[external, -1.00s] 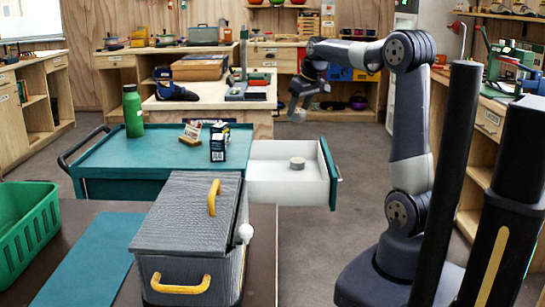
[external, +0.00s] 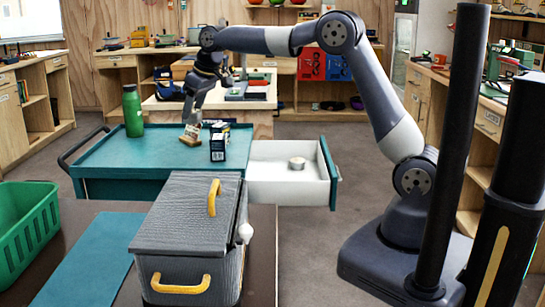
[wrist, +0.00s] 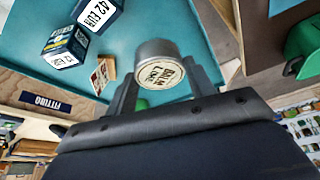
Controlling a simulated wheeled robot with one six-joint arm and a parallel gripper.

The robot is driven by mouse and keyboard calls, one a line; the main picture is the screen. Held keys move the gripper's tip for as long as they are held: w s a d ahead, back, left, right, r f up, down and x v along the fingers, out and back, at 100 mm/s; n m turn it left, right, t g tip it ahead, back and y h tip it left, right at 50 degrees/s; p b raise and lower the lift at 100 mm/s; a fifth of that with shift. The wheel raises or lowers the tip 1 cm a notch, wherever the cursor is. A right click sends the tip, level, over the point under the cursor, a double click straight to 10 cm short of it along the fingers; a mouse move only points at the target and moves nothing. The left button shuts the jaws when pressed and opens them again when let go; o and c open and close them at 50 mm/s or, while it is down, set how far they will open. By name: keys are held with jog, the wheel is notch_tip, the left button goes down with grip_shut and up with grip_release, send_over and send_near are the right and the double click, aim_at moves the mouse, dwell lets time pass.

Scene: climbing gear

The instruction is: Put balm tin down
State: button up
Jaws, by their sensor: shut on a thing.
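The balm tin (wrist: 158,62) is a small round silver tin with a cream printed label. In the wrist view it sits between the two fingers of my gripper (wrist: 158,92), which is shut on it. In the external view my gripper (external: 190,128) is over the teal top of the cart (external: 110,155), close to a small wooden item (external: 188,137) and left of a dark blue and white box (external: 218,145). The tin cannot be made out clearly there. Whether it touches the surface cannot be told.
The wooden item (wrist: 103,75) and boxes (wrist: 66,45) also show beside the tin in the wrist view. A green bottle (external: 132,112) stands at the back left. The open white drawer (external: 270,180) holds a round item (external: 297,163). The cart top's front left is clear.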

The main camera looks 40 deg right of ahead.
jog(key=s+a+f+n+y+p, duration=0.1)
jog(key=s+a+n+p, duration=0.2)
jog(key=a, duration=1)
jog(key=s+a+f+n+p, duration=0.1)
jog(key=s+a+p, duration=0.25)
jog(key=a, duration=0.95)
jog(key=shift+g, duration=0.4)
jog(key=f, duration=1)
jog(key=shift+s+b, duration=0.3)
jog(key=shift+s, duration=0.1)
jog(key=shift+f, duration=2.55)
jog(key=o, duration=1.1)
jog(key=shift+r, duration=0.1)
jog(key=shift+d+r, duration=0.1)
jog(key=shift+r, duration=0.45)
jog(key=b+v, duration=0.1)
jog(key=v, duration=1)
jog(key=shift+s+d, duration=0.1)
jog(key=shift+d, duration=0.05)
